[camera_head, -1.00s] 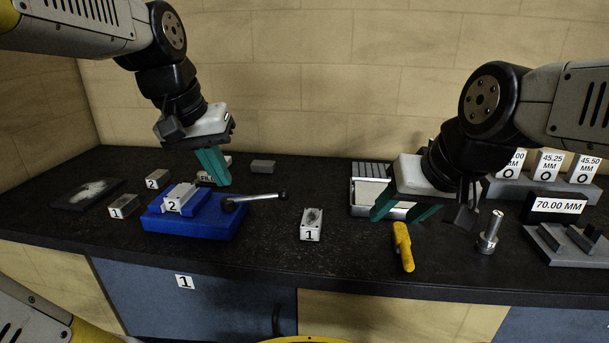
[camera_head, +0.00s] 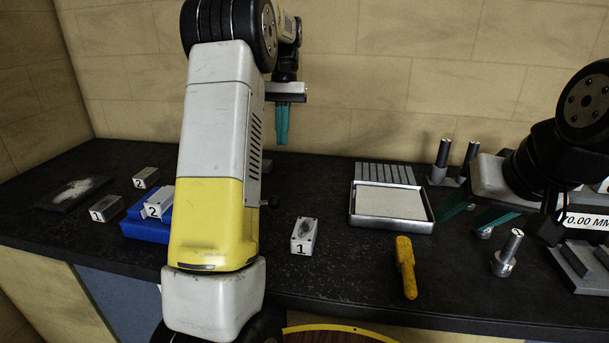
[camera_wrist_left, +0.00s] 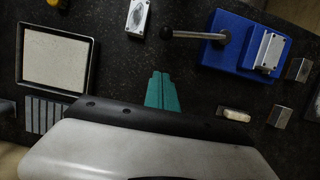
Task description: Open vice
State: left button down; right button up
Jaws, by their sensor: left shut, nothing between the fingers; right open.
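The blue vice (camera_head: 146,230) stands on the bench at the left, mostly hidden behind my left arm in the head view. It shows whole in the left wrist view (camera_wrist_left: 230,45). A grey block labelled 2 (camera_head: 160,202) sits in its jaws. The vice's handle (camera_wrist_left: 195,35) is a bar with a dark ball end; in the head view only its end (camera_head: 272,202) shows beside my arm. My left gripper (camera_head: 282,142) is shut and empty, raised behind the bench middle, apart from the handle. My right gripper (camera_head: 474,212) is open and empty over the right side.
A block labelled 1 (camera_head: 304,236) and a yellow tool (camera_head: 405,267) lie near the front. A metal tray (camera_head: 390,206) is behind them. Metal pins (camera_head: 508,253) stand at the right. Small blocks (camera_head: 106,208) and a dark plate (camera_head: 72,193) are at the far left.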

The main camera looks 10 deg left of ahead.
pick_arm(q)
jog(key=shift+w, duration=0.1)
jog(key=shift+f, duration=0.1)
jog(key=s+f, duration=0.7)
jog(key=f, duration=0.3)
jog(key=shift+d, duration=0.3)
jog(key=shift+f, duration=0.1)
